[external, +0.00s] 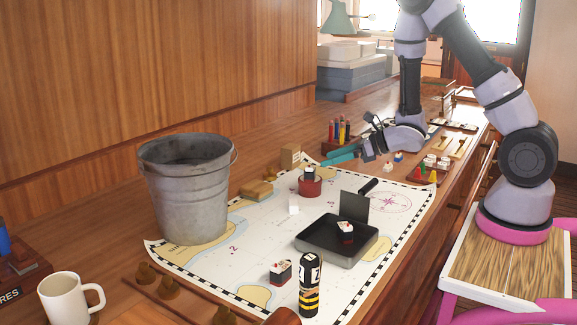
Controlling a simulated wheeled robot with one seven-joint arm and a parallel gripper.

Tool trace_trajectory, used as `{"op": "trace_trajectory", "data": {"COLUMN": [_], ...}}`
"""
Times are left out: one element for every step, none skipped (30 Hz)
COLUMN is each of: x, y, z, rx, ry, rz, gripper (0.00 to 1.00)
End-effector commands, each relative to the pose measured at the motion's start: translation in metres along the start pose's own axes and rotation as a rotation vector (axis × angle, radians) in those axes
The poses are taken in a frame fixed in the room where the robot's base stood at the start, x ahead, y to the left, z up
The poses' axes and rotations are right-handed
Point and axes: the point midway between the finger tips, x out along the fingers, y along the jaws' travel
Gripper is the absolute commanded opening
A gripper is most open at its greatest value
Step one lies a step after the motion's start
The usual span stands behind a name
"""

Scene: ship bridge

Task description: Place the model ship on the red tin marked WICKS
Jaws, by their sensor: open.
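A round red tin (311,187) stands on the chart; I cannot read its marking. A small dark thing with a pale top (309,173), perhaps a model ship, appears to sit on it. A small model ship with dark hull and white top (281,272) stands on the near part of the chart. A similar ship (346,231) is in the dark square pan. I cannot tell which ship the task means. My gripper (334,158) is open, its teal fingers pointing left above the far end of the chart, beyond the red tin. I see nothing between the fingers.
A tall metal bucket (187,190) stands left. The pan (322,252) has an upright dark plate and handle. Several small items crowd the far right counter.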

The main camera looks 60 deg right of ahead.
Motion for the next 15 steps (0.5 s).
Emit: {"op": "trace_trajectory", "data": {"x": [-0.002,-0.004,-0.008,-0.012,-0.017,-0.025,-0.032,-0.039,-0.050,-0.058,-0.067,-0.080,-0.089,-0.100,-0.114], "y": [-0.004,-0.008,-0.014,-0.017,-0.021,-0.025,-0.026,-0.027,-0.028,-0.027,-0.025,-0.022,-0.019,-0.015,-0.008], "z": [0.016,0.025,0.038,0.049,0.060,0.074,0.084,0.093,0.104,0.112,0.119,0.128,0.134,0.140,0.146], "rx": [0.080,0.152,0.265,0.361,0.464,0.612,0.726,0.838,0.992,1.107,1.222,1.379,1.496,1.613,1.771], "ry": [-0.007,-0.007,-0.010,-0.015,-0.022,-0.036,-0.046,-0.060,-0.080,-0.097,-0.114,-0.140,-0.158,-0.179,-0.206], "rz": [-0.034,-0.061,-0.103,-0.135,-0.169,-0.214,-0.246,-0.276,-0.314,-0.340,-0.364,-0.395,-0.416,-0.435,-0.460], "gripper": [1.00,1.00,1.00,1.00,1.00,1.00,1.00,1.00,1.00,1.00,1.00,1.00,1.00,1.00,1.00]}}
